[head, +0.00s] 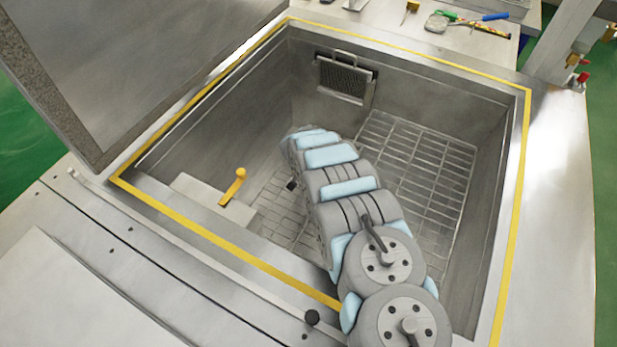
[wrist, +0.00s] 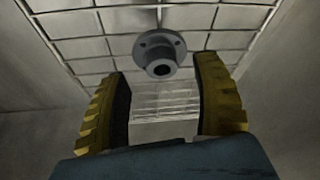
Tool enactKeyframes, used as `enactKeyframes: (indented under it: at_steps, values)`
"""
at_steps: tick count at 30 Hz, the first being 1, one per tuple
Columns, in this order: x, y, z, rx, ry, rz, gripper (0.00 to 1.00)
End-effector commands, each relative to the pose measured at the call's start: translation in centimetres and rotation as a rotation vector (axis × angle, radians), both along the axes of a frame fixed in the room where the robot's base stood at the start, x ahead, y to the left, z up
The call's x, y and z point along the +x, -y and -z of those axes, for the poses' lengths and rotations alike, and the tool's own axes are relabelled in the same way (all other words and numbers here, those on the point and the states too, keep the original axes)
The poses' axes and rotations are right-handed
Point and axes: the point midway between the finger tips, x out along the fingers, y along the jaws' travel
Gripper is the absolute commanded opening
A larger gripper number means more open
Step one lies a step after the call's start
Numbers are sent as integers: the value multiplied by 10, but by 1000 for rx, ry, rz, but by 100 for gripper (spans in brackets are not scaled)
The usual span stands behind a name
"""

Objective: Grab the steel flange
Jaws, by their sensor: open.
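The steel flange (wrist: 158,53) is a grey round disc with bolt holes and a raised hub with a dark bore. In the wrist view it sits at upper middle against the wire grid. My gripper (wrist: 163,72) is open, with one ridged yellow finger on each side of the picture. The flange shows between and slightly beyond the fingertips, and nothing is held. I cannot tell how far apart they are in depth. In the head view my arm reaches down into the steel tub (head: 487,235); the flange is hidden there and the fingers cannot be made out.
A wire rack (head: 440,165) covers the tub floor. A yellow handle (head: 234,187) stands on a plate at the tub's left. A vented box (head: 343,80) hangs on the back wall. The raised lid (head: 130,60) is at left. Tools (head: 470,20) lie beyond the back rim.

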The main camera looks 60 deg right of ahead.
Motion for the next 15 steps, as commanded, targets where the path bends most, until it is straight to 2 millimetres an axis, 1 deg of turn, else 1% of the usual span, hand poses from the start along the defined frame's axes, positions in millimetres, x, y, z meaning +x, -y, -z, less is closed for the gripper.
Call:
enactKeyframes:
  at_steps: [6,10,15]
  values:
    - [1,6,17,1,0,2,66]
    - [3,9,24,-1,2,1,66]
    - [3,11,26,0,1,2,66]
